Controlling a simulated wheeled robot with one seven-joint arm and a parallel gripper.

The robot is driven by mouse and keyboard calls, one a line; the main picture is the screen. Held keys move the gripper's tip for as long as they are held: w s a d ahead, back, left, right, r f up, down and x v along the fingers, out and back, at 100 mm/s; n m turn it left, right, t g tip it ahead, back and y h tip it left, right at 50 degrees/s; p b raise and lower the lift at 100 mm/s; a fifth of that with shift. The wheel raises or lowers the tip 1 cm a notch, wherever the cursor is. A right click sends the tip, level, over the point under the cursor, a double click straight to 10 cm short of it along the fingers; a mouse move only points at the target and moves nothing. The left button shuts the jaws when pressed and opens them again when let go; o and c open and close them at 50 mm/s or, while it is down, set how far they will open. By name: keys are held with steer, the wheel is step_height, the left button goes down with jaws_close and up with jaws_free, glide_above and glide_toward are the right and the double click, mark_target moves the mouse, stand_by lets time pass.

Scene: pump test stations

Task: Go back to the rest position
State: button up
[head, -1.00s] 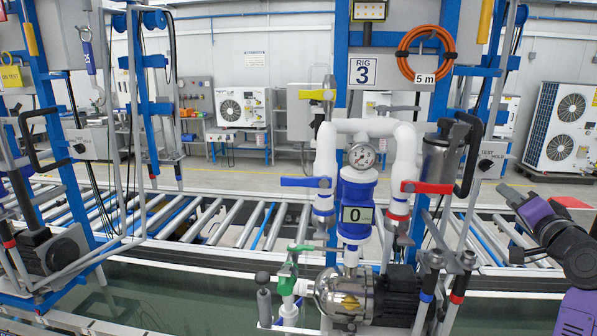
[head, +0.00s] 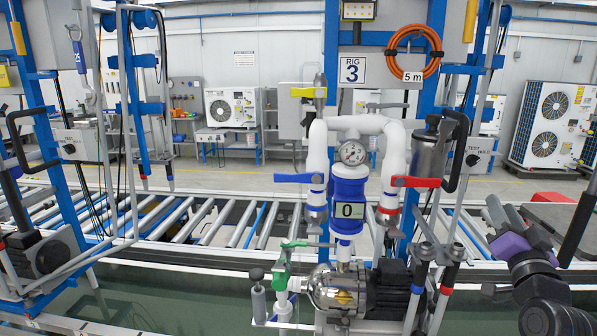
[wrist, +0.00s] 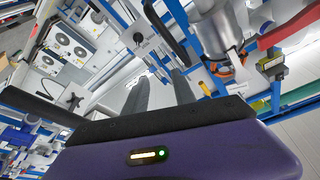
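My arm, purple and dark grey, is folded at the right of the head view, in front of the roller conveyor. In the wrist view my gripper (wrist: 158,84) shows two dark grey fingers standing apart, with nothing held between them. The purple gripper body with a lit strip fills the bottom of that view.
The roller conveyor (head: 203,222) runs across behind the rig. An orange hose coil (head: 414,54) hangs on the blue frame. A second station's frame (head: 62,150) stands at the left. White fan units (head: 550,125) stand at the back right.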

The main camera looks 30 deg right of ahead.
steer(key=s+a+f+n+t+y, duration=0.1)
steer(key=s+a+f+n+y, duration=0.15)
steer(key=a+f, duration=0.5)
steer(key=s+a+f+n+t+y+b, duration=0.1)
steer(key=s+a+f+n+y, duration=0.2)
steer(key=a, duration=0.7)
steer(key=s+a+f+n+y, duration=0.1)
steer(key=s+a+f+n, duration=0.25)
steer(key=a+f, duration=0.4)
steer(key=s+a+f+n+g+y+b, duration=0.1)
steer(key=s+a+f+n+y, duration=0.1)
steer(key=s+a, duration=0.6)
steer(key=s+a+f+n+g+y, duration=0.2)
steer(key=s+a+f+y, duration=0.3)
steer(key=s+a+f, duration=0.2)
steer(key=s+a, duration=0.2)
steer(key=s, duration=0.1)
steer(key=shift+s+b, duration=0.4)
